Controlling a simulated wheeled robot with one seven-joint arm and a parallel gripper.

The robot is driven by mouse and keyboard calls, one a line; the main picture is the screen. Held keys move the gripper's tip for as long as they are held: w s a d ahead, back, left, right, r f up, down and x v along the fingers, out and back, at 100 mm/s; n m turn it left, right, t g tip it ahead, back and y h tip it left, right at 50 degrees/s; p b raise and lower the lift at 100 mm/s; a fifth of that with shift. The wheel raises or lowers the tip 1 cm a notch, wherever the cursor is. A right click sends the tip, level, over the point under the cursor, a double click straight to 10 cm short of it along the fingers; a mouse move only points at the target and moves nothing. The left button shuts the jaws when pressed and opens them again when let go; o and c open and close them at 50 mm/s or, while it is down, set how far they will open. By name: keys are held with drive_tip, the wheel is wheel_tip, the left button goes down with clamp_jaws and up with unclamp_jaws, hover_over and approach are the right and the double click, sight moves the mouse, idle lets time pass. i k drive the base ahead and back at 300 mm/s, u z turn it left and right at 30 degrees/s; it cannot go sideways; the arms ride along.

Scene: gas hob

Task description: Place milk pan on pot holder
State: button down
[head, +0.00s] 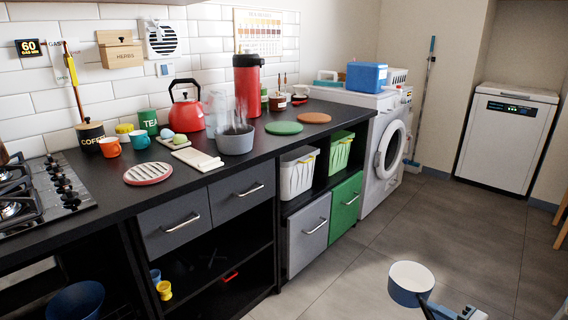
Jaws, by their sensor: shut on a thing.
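A small round pan (408,291), which I take for the milk pan, has a blue-grey side and a white top surface. It is held above the floor at the bottom right, well away from the counter. Its dark handle runs down to the bottom edge. My gripper (440,312) is shut on the handle, partly cut off by the frame edge. A round red-and-white striped pad (148,173) lies flat and empty near the counter's front edge, right of the hob. Flat green (284,127) and orange (314,117) round mats lie farther right. I cannot tell which is the pot holder.
A steaming grey pot (236,141) stands on the counter (110,190), near a red kettle (187,113), a red flask (248,85) and a white board (198,159). The gas hob (40,195) is at left, a washing machine (385,150) at right. Open floor (440,220) lies before the cabinets.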

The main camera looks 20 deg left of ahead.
sight(160, 179)
drive_tip(key=u, duration=1.25)
